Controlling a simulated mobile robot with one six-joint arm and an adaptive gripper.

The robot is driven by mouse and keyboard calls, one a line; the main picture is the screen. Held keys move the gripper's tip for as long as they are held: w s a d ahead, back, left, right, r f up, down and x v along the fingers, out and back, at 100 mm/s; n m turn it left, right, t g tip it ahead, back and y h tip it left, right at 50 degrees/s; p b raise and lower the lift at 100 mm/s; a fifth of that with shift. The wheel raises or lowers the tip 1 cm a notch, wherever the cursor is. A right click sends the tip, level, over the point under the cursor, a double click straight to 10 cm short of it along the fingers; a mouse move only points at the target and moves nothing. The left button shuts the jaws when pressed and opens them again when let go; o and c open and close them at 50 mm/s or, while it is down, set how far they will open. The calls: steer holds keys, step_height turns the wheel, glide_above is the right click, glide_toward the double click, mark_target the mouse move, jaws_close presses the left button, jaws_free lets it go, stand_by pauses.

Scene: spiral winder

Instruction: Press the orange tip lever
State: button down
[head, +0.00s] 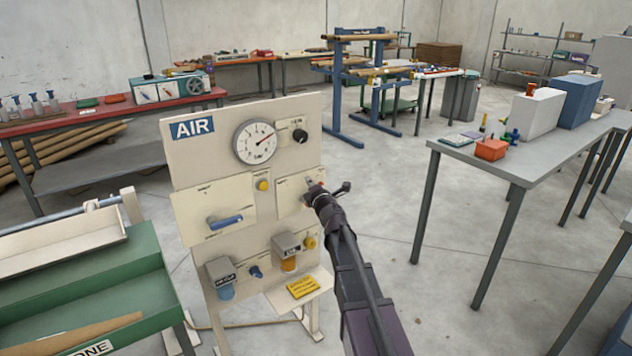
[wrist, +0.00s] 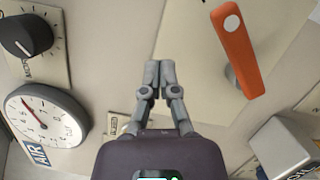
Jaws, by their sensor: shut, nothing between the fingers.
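The orange lever (wrist: 238,48) shows large in the wrist view, at the upper right, as a flat bar with a white dot near one end. It is mounted on a cream plate (wrist: 203,80) of the AIR panel. My gripper (wrist: 160,68) is shut and empty, its fingertips pointing toward the panel to the left of the lever, with a visible gap between them in the picture. In the head view my gripper (head: 314,190) is in front of the panel's right plate and mostly hides the lever. Whether the fingertips touch the panel cannot be told.
The AIR panel (head: 183,160) also carries a gauge (head: 255,142), a black knob (head: 300,136), a blue-handled valve (head: 226,222) and a yellow button (head: 262,185). A yellow sign (head: 303,287) lies on a low shelf. A grey table (head: 530,155) stands at the right, with open floor between.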

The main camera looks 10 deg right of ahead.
steer(key=s+d+r+p, duration=0.1)
steer(key=s, duration=0.8)
steer(key=shift+s+d+r, duration=0.15)
steer(key=shift+s+d, duration=0.15)
steer(key=shift+d, duration=0.05)
steer(key=s+d+f+m+g+h, duration=0.45)
steer(key=m+h, duration=0.35)
steer(key=m, duration=0.4)
steer(key=s+a+f+m+g+y, duration=0.35)
steer(key=s+f+m+g, duration=0.6)
steer(key=s+f, duration=0.35)
steer(key=s+a+f+m+g+y+p, duration=0.1)
steer(key=s+a+f+g+y, duration=0.1)
steer(key=s+a+g, duration=0.5)
step_height(320, 180, up, 14)
steer(key=s+t+p, duration=0.1)
steer(key=t+p, duration=0.1)
steer(key=p, duration=1.1)
steer(key=shift+s+a+p, duration=0.25)
steer(key=shift+s+p, duration=0.1)
steer(key=shift+p, duration=0.05)
